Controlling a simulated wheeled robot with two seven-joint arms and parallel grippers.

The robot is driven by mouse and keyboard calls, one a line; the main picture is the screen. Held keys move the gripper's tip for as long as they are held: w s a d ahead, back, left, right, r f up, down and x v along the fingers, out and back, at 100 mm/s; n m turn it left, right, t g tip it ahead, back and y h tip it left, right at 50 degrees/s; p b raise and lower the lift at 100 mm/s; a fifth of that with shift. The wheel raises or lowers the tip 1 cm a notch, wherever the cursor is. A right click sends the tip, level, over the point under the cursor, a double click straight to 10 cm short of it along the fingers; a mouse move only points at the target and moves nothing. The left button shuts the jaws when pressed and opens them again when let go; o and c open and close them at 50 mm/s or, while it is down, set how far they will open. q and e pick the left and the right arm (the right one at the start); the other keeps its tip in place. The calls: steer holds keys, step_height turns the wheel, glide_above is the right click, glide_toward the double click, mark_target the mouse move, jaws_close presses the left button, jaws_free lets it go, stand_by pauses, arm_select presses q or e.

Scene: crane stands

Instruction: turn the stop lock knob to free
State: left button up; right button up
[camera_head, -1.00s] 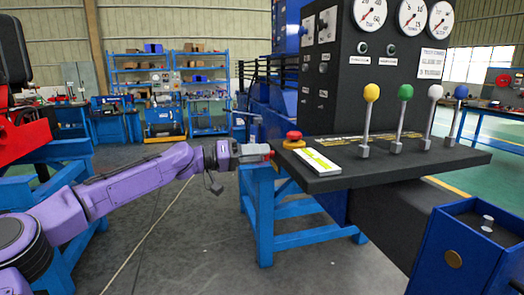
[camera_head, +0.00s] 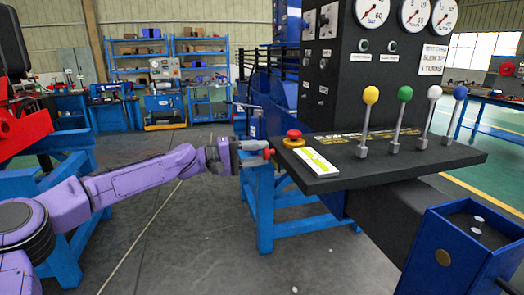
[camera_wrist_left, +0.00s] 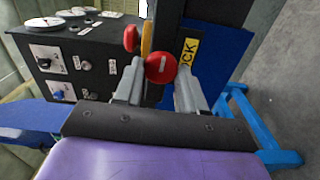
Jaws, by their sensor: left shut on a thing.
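The stop lock knob (camera_wrist_left: 160,69) is round and red with a small pale mark on its face. In the left wrist view it sits between the two fingers of my left gripper (camera_wrist_left: 158,85), beside a yellow label (camera_wrist_left: 188,50) reading "LOCK". In the head view my left gripper (camera_head: 262,149) reaches from the left to the console's left edge, and the red knob (camera_head: 269,154) shows at its tips. The gripper is shut on the knob. The rest of the label is hidden behind a finger. My right gripper is not in view.
A red mushroom button on a yellow base (camera_head: 293,138) stands on the black console top (camera_head: 400,165), close to my left gripper. Several levers with coloured balls rise to the right. A blue box (camera_head: 465,250) stands at front right. The floor below my arm is clear.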

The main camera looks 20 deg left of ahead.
arm_select(q)
steer(key=shift+a+n, duration=0.1)
steer(key=shift+n, duration=0.2)
steer(key=o, duration=1)
steer(key=shift+a, duration=0.1)
steer(key=b+v, duration=0.1)
steer(key=v, duration=0.9)
steer(key=shift+s+a+b, duration=0.2)
steer(key=shift+a+b, duration=0.05)
steer(key=shift+b, duration=0.15)
